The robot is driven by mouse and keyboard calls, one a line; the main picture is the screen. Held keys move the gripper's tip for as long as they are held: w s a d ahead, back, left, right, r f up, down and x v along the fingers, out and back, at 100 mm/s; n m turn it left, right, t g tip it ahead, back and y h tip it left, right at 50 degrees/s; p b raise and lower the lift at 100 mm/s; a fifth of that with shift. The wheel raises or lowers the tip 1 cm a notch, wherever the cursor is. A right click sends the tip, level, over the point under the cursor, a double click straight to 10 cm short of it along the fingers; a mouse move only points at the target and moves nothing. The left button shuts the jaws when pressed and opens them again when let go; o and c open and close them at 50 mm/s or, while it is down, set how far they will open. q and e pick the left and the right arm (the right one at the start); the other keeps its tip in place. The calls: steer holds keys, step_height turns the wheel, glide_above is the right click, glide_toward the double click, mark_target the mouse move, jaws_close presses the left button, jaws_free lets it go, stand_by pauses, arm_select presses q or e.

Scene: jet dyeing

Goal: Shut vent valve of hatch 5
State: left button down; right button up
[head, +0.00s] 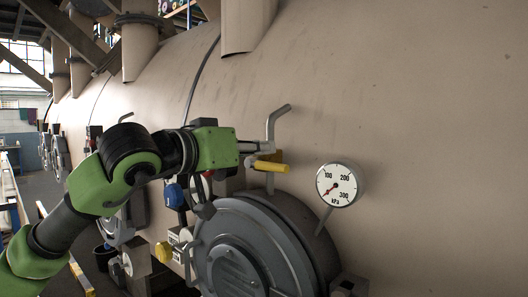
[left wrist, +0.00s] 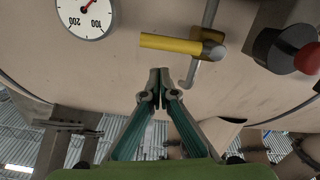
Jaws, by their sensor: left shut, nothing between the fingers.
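The vent valve's yellow handle (head: 272,166) sits on a thin grey pipe (head: 270,125) with a bent top, above a round grey hatch (head: 250,255). The handle lies crosswise to the pipe and points right, toward the gauge. In the left wrist view the handle (left wrist: 172,43) points left from its grey pivot. My left gripper (head: 268,147) is shut and empty, close to the pipe just above the handle in the head view. In the left wrist view its fingertips (left wrist: 160,78) lie below the handle; contact is not visible. No hatch number is readable. My right gripper is not in view.
A pressure gauge (head: 338,185) stands right of the handle, and it also shows in the left wrist view (left wrist: 84,16). A red knob on a black body (left wrist: 305,57) is on the other side. A blue knob (head: 174,195) and yellow knob (head: 163,251) are left of the hatch. The vessel wall (head: 430,120) is close behind.

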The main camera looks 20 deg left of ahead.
arm_select(q)
steer(key=r+b+v, duration=0.1)
steer(key=b+v, duration=0.2)
steer(key=v, duration=0.7)
steer(key=shift+s+r, duration=0.2)
steer(key=shift+r, duration=0.05)
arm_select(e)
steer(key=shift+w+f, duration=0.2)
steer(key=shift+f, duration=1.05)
arm_select(q)
steer(key=shift+a, duration=0.1)
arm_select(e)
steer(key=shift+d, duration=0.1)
